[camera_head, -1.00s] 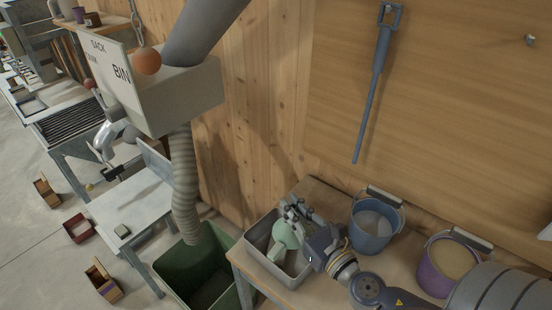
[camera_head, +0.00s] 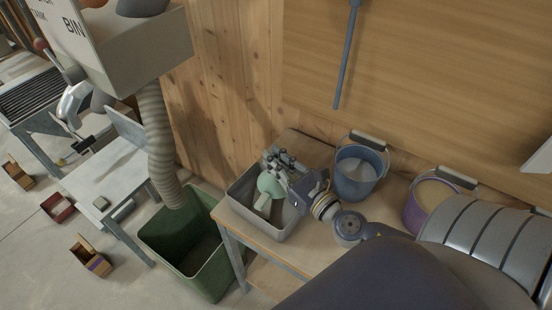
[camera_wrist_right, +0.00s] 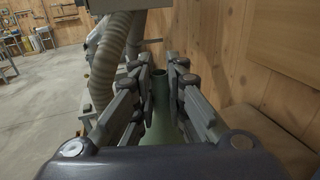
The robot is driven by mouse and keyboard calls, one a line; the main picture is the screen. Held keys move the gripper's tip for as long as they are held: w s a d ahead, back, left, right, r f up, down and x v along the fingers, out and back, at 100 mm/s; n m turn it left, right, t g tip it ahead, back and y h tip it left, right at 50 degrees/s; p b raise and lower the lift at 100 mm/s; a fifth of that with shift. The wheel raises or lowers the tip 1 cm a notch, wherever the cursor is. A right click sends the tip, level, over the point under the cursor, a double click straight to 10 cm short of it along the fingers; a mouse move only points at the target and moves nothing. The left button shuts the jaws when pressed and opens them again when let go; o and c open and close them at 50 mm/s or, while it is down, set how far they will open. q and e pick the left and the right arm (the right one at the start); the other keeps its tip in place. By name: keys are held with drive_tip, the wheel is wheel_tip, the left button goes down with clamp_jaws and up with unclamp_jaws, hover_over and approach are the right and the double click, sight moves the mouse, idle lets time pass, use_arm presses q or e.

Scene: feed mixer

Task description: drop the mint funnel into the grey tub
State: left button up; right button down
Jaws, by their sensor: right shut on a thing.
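The mint funnel (camera_head: 270,184) shows pale green in the head view, over the opening of the grey tub (camera_head: 257,222). I cannot tell how far above the tub's floor it is. My right gripper (camera_head: 276,168) comes in from the right and is shut on the funnel. In the right wrist view the funnel (camera_wrist_right: 161,122) stands between the two fingers (camera_wrist_right: 162,80), narrow open end away from the camera. The tub is a rectangular open box on the wooden table, partly covered by the gripper and funnel. My left gripper is not in view.
A blue bucket (camera_head: 354,184) and a purple bucket (camera_head: 414,216) stand on the table (camera_head: 303,250), right of the tub. A green bin (camera_head: 212,274) stands on the floor at left, below a ribbed hose (camera_head: 158,140). A wooden wall (camera_head: 230,90) rises behind.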

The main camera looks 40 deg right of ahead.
drive_tip(key=c, duration=1.6)
unclamp_jaws()
drive_tip(key=shift+o, duration=0.3)
drive_tip(key=shift+s, duration=0.2)
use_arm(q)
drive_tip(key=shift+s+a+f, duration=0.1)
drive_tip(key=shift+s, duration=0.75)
use_arm(e)
drive_tip(key=s, duration=1.1)
drive_tip(key=shift+s+d, duration=0.35)
drive_tip(key=shift+d, duration=0.05)
drive_tip(key=shift+s, duration=0.1)
